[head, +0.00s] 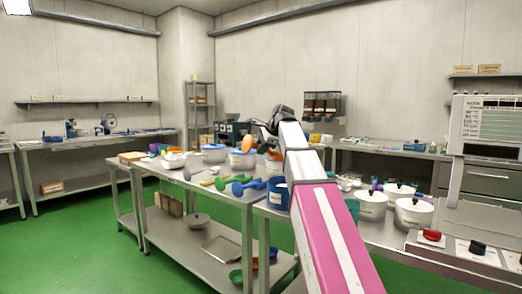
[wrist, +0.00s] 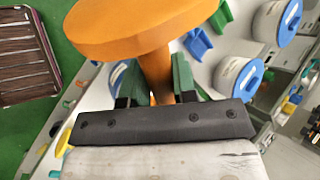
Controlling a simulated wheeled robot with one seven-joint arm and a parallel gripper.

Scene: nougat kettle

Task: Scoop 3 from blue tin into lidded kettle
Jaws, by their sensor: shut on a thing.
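My gripper (wrist: 155,84) is shut on the stem of an orange tool (wrist: 140,28) with a broad round head; the green finger pads press on both sides. The inside of the head is not visible. In the head view my gripper (head: 270,130) is raised above the back of the steel table, an orange disc (head: 248,133) beside it. A blue tin (head: 277,196) with a pale label stands at the table's end, partly behind my arm; its contents are hidden. White lidded kettles (head: 413,213) with dark knobs stand at the right; another kettle (head: 371,206) is beside it.
Blue and green scoops (head: 240,186) lie along the near table edge. White tubs with blue lids (head: 213,153) stand behind them; such tubs (wrist: 238,77) also show in the wrist view. A panel with red and dark knobs (head: 431,237) is at lower right. Green floor is free at left.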

